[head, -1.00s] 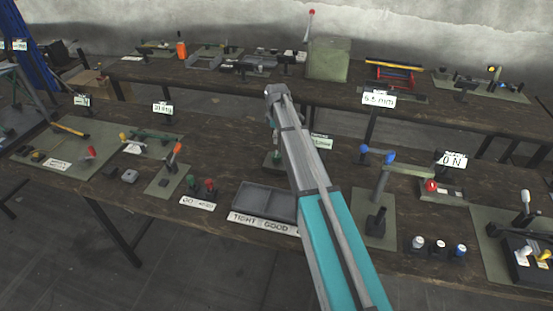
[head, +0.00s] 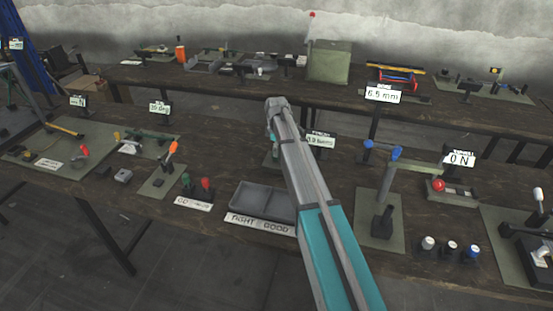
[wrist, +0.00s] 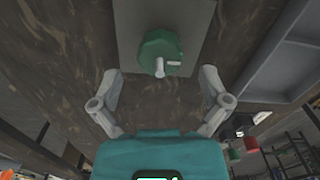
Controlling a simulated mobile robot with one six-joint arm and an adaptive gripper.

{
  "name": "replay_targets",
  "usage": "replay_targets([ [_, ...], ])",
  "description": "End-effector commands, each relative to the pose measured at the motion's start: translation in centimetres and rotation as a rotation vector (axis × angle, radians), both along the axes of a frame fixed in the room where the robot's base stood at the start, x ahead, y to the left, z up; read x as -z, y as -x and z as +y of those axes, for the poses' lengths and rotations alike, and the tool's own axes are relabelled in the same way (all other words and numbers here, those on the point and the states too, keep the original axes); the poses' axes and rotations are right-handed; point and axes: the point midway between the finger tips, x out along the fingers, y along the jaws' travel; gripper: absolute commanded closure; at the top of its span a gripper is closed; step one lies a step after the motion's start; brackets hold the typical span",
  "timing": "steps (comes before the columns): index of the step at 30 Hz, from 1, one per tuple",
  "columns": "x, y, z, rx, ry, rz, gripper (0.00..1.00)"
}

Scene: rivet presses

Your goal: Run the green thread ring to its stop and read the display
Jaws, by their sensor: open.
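The green thread ring (wrist: 160,50) shows in the wrist view, on a grey plate (wrist: 198,22), with a short pale peg at its lower edge. My gripper (wrist: 160,76) is open and empty, its two fingers apart on either side and short of the ring, which lies ahead of them. In the head view my gripper (head: 275,104) is above the bench, and my arm hides most of the ring's station. A small display (head: 321,141) stands just right of my arm; it appears to read about 0.0 turns, but the text is small and partly covered.
A grey two-part tray (head: 262,187) labelled TIGHT and GOOD lies left of my arm, with green and red knobs (head: 206,186) beside it. Other displays read 6.5 mm (head: 383,94) and 0 N (head: 459,159).

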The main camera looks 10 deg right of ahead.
Motion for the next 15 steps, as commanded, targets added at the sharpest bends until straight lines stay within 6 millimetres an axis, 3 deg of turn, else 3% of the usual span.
replay_targets([
  [6, 1.9, 0.0, 0.0, 0.0, 0.0, 0.0, 0.04],
  [15, 2.9, 0.0, 0.0, 0.0, 0.0, 0.0, 0.04],
])
